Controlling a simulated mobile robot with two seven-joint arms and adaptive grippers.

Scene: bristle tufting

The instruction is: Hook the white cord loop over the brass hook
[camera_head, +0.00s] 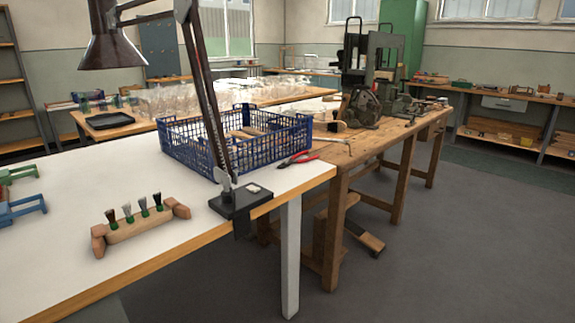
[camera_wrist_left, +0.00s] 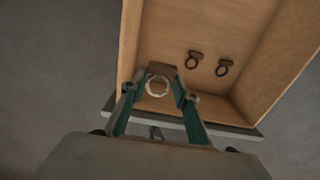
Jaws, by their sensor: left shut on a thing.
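The white cord loop (camera_wrist_left: 157,86) shows as a pale ring in the left wrist view, with a small brown tab (camera_wrist_left: 161,69) at its upper edge. My left gripper (camera_wrist_left: 158,76) is shut on the loop's tab, its two green fingers on either side. The loop is in front of a light wooden box or drawer. I cannot tell whether it touches the wood. I cannot make out the brass hook in either view. My right gripper is in neither view.
A dark red loop (camera_wrist_left: 193,65) and a dark loop (camera_wrist_left: 222,69) with brown tabs are inside the wooden box (camera_wrist_left: 275,62). In the head view, a blue crate (camera_head: 190,137), lamp base (camera_head: 241,202) and red pliers (camera_head: 298,159) are on the white table (camera_head: 60,230).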

